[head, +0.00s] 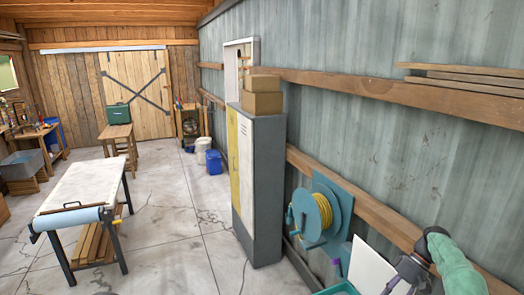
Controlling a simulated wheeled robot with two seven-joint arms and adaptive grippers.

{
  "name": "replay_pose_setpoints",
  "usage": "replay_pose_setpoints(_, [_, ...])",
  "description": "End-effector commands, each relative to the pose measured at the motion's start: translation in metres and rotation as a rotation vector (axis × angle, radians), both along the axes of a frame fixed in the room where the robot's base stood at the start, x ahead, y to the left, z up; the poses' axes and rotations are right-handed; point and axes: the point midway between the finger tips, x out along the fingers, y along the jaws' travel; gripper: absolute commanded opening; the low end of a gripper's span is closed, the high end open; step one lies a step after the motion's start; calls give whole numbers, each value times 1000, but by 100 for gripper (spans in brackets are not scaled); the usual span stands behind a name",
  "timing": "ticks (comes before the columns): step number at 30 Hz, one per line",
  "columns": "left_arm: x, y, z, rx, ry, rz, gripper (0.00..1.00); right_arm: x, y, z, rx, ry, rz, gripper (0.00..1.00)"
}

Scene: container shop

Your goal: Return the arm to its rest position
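My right arm shows at the lower right corner, with a green link and dark joints. The dark part at its end, which looks like my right gripper (405,276), is low in the picture, in front of a white panel. It is small and partly cut off by the bottom edge, so I cannot tell whether its fingers are open or shut, or whether it holds anything. My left arm and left gripper are not in view.
A teal hose reel (322,212) with yellow hose is on the right wall, near my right arm. A white panel (368,268) and a teal bin edge (340,288) are below it. A grey locker (264,190) carries cardboard boxes (262,102). A white-topped workbench (88,184) stands left; floor between is clear.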

Motion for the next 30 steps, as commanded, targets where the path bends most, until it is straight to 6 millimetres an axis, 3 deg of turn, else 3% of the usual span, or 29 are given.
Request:
replay_pose_setpoints(11, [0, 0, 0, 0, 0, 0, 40, 10, 43, -81, -68, 37, -87, 45])
replay_pose_setpoints(17, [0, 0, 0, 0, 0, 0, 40, 0, 90, -157, -142, 64, -167, 45])
replay_pose_setpoints(24, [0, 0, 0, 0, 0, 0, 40, -45, 157, -249, -251, 75, -275, 45])
replay_pose_setpoints(30, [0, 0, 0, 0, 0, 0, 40, -106, 208, -300, -322, 61, -353, 45])
